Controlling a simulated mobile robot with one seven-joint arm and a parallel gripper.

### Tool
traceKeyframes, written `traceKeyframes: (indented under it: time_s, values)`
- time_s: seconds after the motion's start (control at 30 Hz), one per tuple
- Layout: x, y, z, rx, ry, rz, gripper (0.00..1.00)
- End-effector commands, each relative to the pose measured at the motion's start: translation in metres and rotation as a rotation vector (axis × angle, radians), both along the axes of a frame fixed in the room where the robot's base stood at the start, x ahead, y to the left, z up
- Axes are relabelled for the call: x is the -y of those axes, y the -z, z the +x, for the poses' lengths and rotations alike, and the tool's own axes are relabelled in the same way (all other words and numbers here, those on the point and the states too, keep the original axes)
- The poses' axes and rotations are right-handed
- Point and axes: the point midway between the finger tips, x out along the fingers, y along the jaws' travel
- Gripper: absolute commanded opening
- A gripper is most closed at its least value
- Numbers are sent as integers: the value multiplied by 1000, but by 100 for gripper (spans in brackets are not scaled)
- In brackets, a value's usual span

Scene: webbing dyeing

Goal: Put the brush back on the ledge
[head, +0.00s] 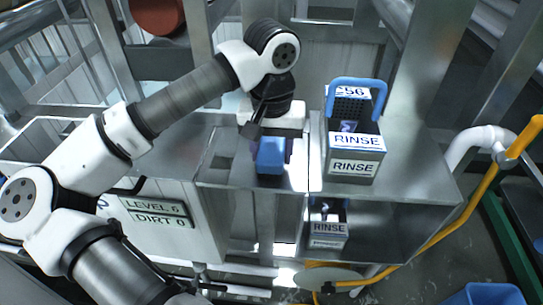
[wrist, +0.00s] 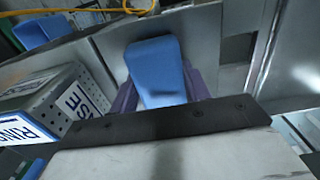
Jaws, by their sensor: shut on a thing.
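The brush shows as a blue block (head: 271,155) below my wrist in the head view, and in the middle of the wrist view (wrist: 156,66). My gripper (wrist: 160,92) is shut on it, with dark purplish finger parts on both sides of the blue block. The brush's underside and any bristles are hidden. The brush is over or at a steel ledge (head: 222,172), near its front edge. I cannot tell whether it touches the steel.
A perforated box labelled RINSE (head: 355,165), with a blue handle, stands on the steel top just right of my gripper. Another RINSE box (head: 328,228) sits on the lower shelf. A LEVEL/DIRT sign (head: 157,213) is at left. A yellow pipe (head: 462,215) and blue bin (head: 488,294) are at right.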

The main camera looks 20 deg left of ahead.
Motion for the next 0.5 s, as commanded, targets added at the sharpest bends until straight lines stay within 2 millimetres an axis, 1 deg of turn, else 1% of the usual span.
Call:
traceKeyframes:
  time_s: [0.03, 0.23, 0.4, 0.43, 0.5]
  values:
    - [0, 3, 0, 1, 0, 0, 26]
    - [0, 1, 0, 1, 0, 0, 26]
    - [0, 6, 0, 1, 0, 0, 26]
    - [0, 5, 0, 1, 0, 0, 48]
    - [0, 4, 0, 0, 0, 0, 57]
